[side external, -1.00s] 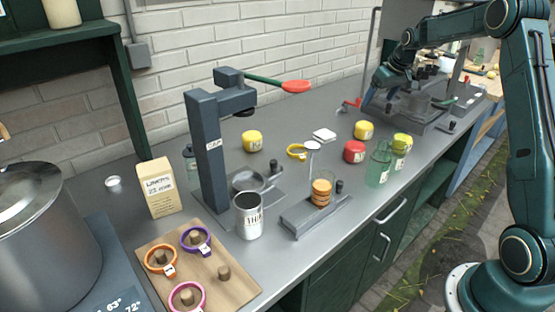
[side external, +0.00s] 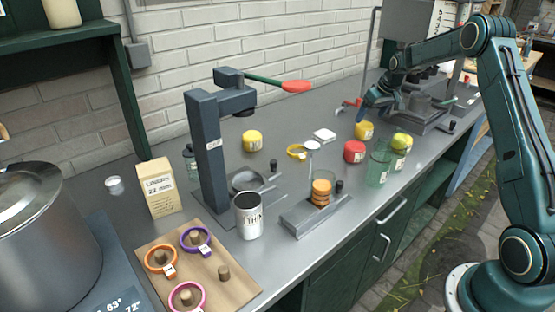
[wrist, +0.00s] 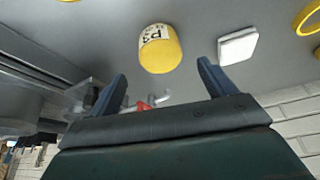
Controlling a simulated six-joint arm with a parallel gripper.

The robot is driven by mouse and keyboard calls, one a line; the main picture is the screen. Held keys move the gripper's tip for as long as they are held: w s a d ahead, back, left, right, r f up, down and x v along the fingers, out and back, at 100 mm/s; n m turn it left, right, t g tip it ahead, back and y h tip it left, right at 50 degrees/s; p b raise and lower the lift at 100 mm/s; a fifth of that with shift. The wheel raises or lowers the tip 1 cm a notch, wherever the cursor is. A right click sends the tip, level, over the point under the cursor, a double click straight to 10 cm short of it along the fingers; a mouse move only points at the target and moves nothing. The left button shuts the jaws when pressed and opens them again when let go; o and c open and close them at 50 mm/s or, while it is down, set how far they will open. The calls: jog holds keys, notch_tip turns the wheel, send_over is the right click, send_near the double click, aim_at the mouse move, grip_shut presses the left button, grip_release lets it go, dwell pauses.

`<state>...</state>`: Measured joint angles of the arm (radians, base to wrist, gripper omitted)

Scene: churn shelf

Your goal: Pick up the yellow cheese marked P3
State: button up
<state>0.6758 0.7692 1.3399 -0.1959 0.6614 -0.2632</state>
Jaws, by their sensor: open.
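The yellow cheese marked P3 (wrist: 161,48) stands in front of my open jaws in the wrist view, with its label upside down there. It matches the yellow cheese (side external: 364,130) at the back right of the counter in the side view. My gripper (wrist: 162,74) is open and empty, its two fingers spread wider than the cheese. In the side view my gripper (side external: 366,112) is just above and behind that cheese, apart from it; its fingertips are too small there to make out.
A red cheese (side external: 354,152), a yellow-green cheese (side external: 402,141) and a green glass (side external: 379,165) stand in front of the target. A white square block (side external: 324,135) and a yellow ring (side external: 297,152) lie left. Another yellow cheese (side external: 252,141) stands near the press (side external: 209,150).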

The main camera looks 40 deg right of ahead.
aim_at(365, 124)
jog(key=shift+w+d+f, duration=0.1)
jog(key=shift+w+f, duration=0.1)
jog(key=shift+f, duration=0.35)
jog(key=shift+x, duration=2.6)
jog(key=c, duration=1.2)
jog(key=shift+o, duration=0.2)
jog(key=shift+r, duration=0.1)
notch_tip(365, 124, up, 20)
